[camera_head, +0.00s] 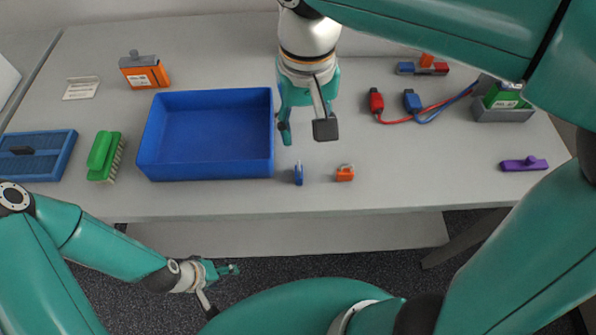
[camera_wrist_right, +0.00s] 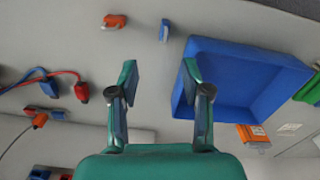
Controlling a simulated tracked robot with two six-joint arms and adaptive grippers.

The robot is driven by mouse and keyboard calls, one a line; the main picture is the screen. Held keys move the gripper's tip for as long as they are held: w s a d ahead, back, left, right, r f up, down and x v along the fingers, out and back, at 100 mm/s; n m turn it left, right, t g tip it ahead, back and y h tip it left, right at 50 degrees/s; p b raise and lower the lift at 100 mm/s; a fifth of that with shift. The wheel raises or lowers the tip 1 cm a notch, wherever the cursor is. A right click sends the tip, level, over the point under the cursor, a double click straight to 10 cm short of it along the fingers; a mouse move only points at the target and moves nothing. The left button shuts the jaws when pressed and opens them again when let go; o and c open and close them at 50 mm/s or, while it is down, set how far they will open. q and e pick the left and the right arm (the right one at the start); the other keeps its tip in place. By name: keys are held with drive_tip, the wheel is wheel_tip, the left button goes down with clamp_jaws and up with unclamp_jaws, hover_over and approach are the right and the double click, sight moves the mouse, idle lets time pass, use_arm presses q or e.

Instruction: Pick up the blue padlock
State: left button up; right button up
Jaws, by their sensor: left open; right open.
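The small blue padlock (camera_head: 298,174) is on the grey table near its front edge, just right of the blue tray. It also shows in the right wrist view (camera_wrist_right: 164,30), beyond the fingertips. My right gripper (camera_head: 306,132) is open and empty above the table, farther back than the padlock and apart from it. Its two fingers (camera_wrist_right: 160,75) frame bare table in the right wrist view. My left gripper (camera_head: 221,289) is open and empty, low in front of the table and away from the padlock.
An orange padlock (camera_head: 345,173) lies to the right of the blue one. The blue tray (camera_head: 205,171) stands close on the left. Red and blue cable connectors (camera_head: 376,102) lie behind to the right, and a purple object (camera_head: 523,164) lies far right. A green brush (camera_head: 104,157) lies left of the tray.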

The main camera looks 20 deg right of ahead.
hover_over(300, 176)
drive_tip(key=f, duration=0.5)
drive_tip(key=d+f, duration=0.1)
drive_tip(key=f, duration=0.2)
drive_tip(key=shift+w+f+b, duration=0.25)
drive_tip(key=shift+f+b, duration=0.05)
drive_tip(key=shift+b, duration=0.1)
drive_tip(key=shift+s+a+f, duration=0.1)
drive_tip(key=shift+a+f, duration=0.15)
drive_tip(key=shift+f, duration=1.1)
drive_tip(key=shift+a+f, duration=0.2)
drive_tip(key=shift+f, duration=1.15)
clamp_jaws()
